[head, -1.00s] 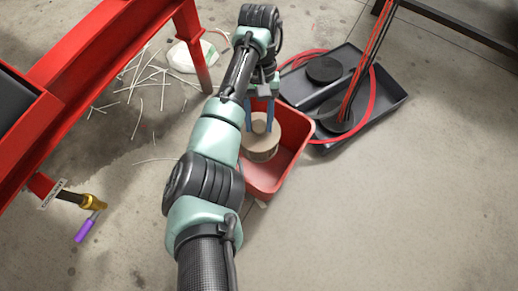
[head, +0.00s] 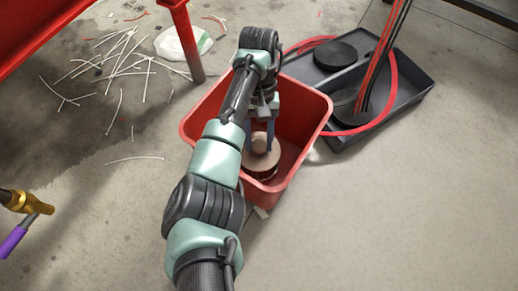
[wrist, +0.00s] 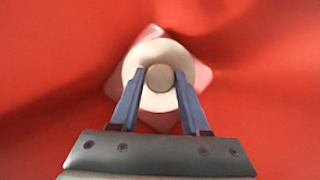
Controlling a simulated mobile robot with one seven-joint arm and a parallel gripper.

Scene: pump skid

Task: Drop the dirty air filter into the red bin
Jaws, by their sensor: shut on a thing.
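The dirty air filter (head: 262,166) is a tan, round piece with a knob on top. My gripper (head: 262,140) is shut on that knob, and the filter hangs within the outline of the red bin (head: 308,112). In the wrist view my gripper (wrist: 160,78) has its two blue-grey fingers on either side of the knob of the filter (wrist: 158,100). The bin's red walls (wrist: 60,70) fill the rest of that view, with a paler patch of floor behind the filter. My arm hides part of the bin's left side.
A dark tray (head: 405,98) with black discs and a red hose stands right of the bin. A red frame leg (head: 183,40), a white bag (head: 180,42) and scattered white strips (head: 120,60) lie left. A brass valve with purple handle (head: 25,207) is at far left. Floor at lower right is clear.

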